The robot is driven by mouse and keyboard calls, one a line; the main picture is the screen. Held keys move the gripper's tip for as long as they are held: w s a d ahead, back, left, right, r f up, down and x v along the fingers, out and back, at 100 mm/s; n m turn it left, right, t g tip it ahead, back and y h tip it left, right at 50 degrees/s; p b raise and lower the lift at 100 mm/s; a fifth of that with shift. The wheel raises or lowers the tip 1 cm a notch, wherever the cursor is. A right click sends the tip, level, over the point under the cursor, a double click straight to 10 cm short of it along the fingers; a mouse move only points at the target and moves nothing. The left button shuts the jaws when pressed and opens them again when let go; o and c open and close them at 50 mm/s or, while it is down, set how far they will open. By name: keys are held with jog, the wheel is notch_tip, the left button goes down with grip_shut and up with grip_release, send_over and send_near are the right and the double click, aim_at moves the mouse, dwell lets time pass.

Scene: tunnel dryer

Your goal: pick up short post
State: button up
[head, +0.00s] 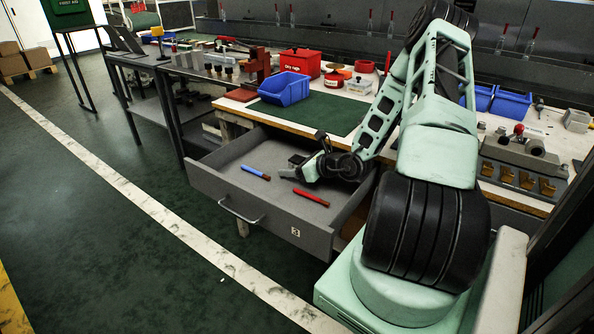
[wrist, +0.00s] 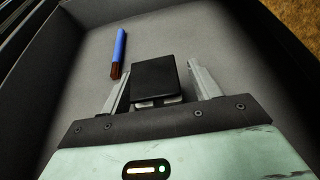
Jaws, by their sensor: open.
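No piece is clearly marked as the short post. Two slim pieces lie in the open drawer (head: 225,172). One is blue with a brown end (head: 256,172); it also shows in the wrist view (wrist: 119,50), ahead and left of the fingers. The other is red with a darker end (head: 311,197), nearer the drawer front; I do not see it in the wrist view. My gripper (head: 292,160) is over the drawer, its fingers apart (wrist: 160,80). A black block (wrist: 154,79) shows between the fingers; I cannot tell whether it is part of my gripper.
The drawer walls surround the pieces. Above the drawer, the workbench holds a green mat (head: 325,112), a blue bin (head: 285,89) and a red box (head: 300,63). A grey fixture (head: 520,160) stands at right.

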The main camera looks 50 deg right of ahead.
jog(key=shift+w+f, duration=0.15)
jog(key=shift+w, duration=0.2)
jog(key=c, duration=1.1)
